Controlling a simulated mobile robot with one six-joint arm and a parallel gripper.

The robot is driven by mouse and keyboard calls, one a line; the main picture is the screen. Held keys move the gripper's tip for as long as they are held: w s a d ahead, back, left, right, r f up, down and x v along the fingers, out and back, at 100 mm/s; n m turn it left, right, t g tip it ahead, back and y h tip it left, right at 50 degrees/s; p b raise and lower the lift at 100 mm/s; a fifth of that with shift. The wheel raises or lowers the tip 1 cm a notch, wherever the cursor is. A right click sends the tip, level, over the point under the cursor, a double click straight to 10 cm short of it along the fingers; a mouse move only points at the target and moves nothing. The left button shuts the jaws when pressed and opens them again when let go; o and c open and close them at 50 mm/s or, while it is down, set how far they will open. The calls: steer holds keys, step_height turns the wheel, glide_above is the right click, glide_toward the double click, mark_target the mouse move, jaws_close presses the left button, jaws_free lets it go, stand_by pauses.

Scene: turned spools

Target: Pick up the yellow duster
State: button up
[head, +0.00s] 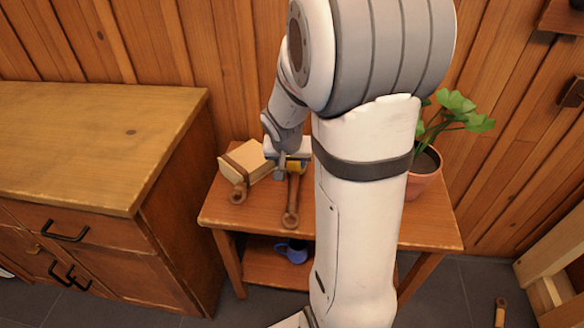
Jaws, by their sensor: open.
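The yellow duster (292,197) lies on the small wooden table, its brown handle pointing toward the front edge. Only a small yellow part of its head shows; the rest is hidden by my gripper. My gripper (291,167) is open and points down at the head end of the duster, with a finger visible on its left side. I cannot tell from this view whether the fingers touch it.
A pale block with a brown band (246,161) and a brown handle-like piece (239,192) lie close to the left. A potted plant (423,172) stands at the right. A blue mug (292,251) is on the lower shelf. A wooden cabinet (100,150) stands left.

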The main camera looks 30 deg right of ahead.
mark_target(295, 176)
steer(key=b+x, duration=0.1)
steer(key=x, duration=0.4)
steer(key=s+b+x, duration=0.1)
steer(key=x, duration=0.2)
steer(key=shift+f+b, duration=0.2)
steer(key=shift+b, duration=0.1)
jaws_close()
